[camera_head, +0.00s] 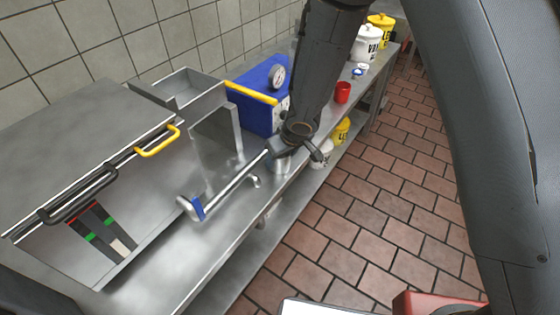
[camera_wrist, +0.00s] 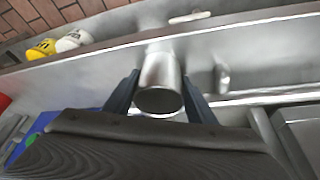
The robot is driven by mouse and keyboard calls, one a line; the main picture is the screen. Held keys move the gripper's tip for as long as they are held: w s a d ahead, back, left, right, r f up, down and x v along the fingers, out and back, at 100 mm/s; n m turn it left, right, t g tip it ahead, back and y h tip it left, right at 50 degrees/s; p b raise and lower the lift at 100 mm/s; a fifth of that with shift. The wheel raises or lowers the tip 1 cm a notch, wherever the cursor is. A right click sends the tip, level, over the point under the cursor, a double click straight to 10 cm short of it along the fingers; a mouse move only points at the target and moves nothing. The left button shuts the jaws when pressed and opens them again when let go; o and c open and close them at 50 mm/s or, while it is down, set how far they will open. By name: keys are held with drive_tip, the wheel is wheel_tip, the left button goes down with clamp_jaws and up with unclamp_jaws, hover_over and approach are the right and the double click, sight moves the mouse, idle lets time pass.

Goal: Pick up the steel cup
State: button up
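The steel cup (camera_head: 281,166) stands on the steel counter near its front edge, partly hidden by my gripper in the head view. In the wrist view the steel cup (camera_wrist: 160,75) lies between the two dark fingers, its round end facing the camera. My gripper (camera_head: 294,152) is just above and around the cup, with its fingers spread. In the wrist view my gripper (camera_wrist: 161,78) has one finger on each side of the cup, close to its wall. I cannot see clear contact on either side.
A blue box (camera_head: 258,97) with a gauge stands behind the cup. A steel pipe with a blue band (camera_head: 225,192) lies to the left. A red cup (camera_head: 342,92) and white and yellow canisters (camera_head: 366,43) stand farther along the counter. The tiled floor (camera_head: 375,210) is open at right.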

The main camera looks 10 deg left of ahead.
drive_tip(key=shift+r, duration=0.1)
drive_tip(key=shift+c, duration=0.2)
drive_tip(key=shift+s+r+p, duration=0.2)
drive_tip(key=shift+r+p, duration=0.15)
drive_tip(key=shift+r, duration=0.2)
wheel_tip(320, 180, up, 6)
drive_tip(key=p, duration=0.6)
drive_tip(key=s+d+b, duration=0.2)
drive_tip(key=s+d, duration=0.1)
drive_tip(key=s, duration=0.6)
drive_tip(key=s+d+b, duration=0.2)
drive_tip(key=s+d, duration=0.2)
drive_tip(key=s, duration=0.5)
drive_tip(key=shift+d, duration=0.25)
drive_tip(key=shift+f, duration=0.1)
